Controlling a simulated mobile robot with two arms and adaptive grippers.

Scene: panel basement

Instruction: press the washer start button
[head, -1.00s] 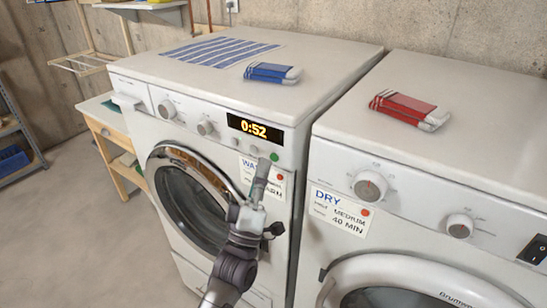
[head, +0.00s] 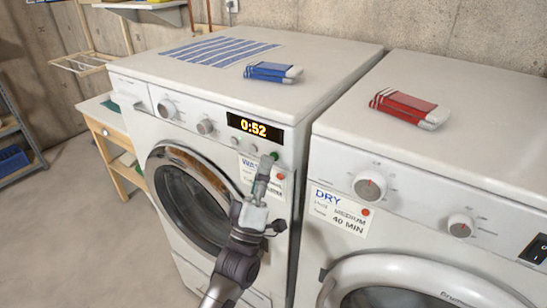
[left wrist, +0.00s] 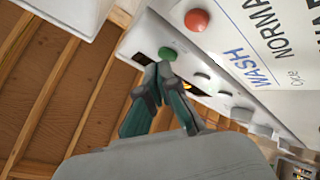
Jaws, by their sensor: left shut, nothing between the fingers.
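The washer (head: 320,55) is the white machine on the left, with a lit display (head: 254,129) reading 0:52. Its green start button (head: 275,155) is at the right end of the panel, beside the display; it also shows in the left wrist view (left wrist: 167,54). My left gripper (head: 267,160) is shut and empty, with its fingertips at the button's lower left edge in the head view. In the left wrist view the fingertips (left wrist: 165,70) are just below the button; I cannot tell whether they touch it. My right gripper is not in view.
A WASH label (head: 247,165) with a red dot is below the panel, partly behind my gripper. The dryer (head: 480,110) stands to the right with a red folded cloth (head: 405,106) on top. A blue folded cloth (head: 272,72) lies on the washer.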

